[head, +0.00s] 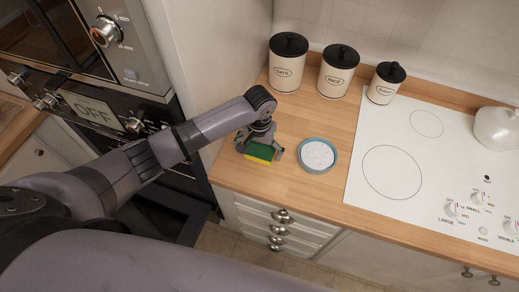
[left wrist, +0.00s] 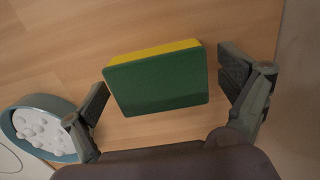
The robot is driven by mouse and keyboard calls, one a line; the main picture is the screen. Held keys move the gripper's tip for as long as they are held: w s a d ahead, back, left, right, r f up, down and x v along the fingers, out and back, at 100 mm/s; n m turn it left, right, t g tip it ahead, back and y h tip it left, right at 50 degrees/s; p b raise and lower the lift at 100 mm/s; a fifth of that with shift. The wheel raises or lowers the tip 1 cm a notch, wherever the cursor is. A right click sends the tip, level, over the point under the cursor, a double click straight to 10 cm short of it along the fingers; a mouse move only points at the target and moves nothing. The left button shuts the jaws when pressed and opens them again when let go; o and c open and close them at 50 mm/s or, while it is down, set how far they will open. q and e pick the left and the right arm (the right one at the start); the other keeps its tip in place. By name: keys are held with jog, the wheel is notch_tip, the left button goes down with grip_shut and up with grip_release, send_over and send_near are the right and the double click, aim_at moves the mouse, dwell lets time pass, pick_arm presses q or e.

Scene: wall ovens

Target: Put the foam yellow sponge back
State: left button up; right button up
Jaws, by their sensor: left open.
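The foam yellow sponge (head: 262,152), yellow with a green scouring side, lies on the wooden counter near its front left end. In the left wrist view the sponge (left wrist: 158,80) sits between the two spread fingers of my left gripper (left wrist: 165,88), with a gap on each side. In the head view my left gripper (head: 260,148) is over the sponge, pointing down, and partly hides it. A round blue dish (head: 334,164) with white bumpy contents stands just right of the sponge; the dish also shows in the left wrist view (left wrist: 66,106). My right gripper is not in view.
Three lidded canisters (head: 288,62) stand along the back wall. A white cooktop (head: 420,150) with a kettle (head: 497,127) is at the right. Wall ovens (head: 85,110) are at the left, beside a tall cabinet side. Bare counter lies behind the dish.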

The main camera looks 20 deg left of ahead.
aim_at(260, 149)
pick_arm(q)
jog(key=shift+r, duration=0.1)
jog(key=shift+r, duration=0.35)
notch_tip(260, 149, up, 2)
jog(key=shift+r+p, duration=0.25)
jog(key=shift+p, duration=1)
notch_tip(260, 149, up, 9)
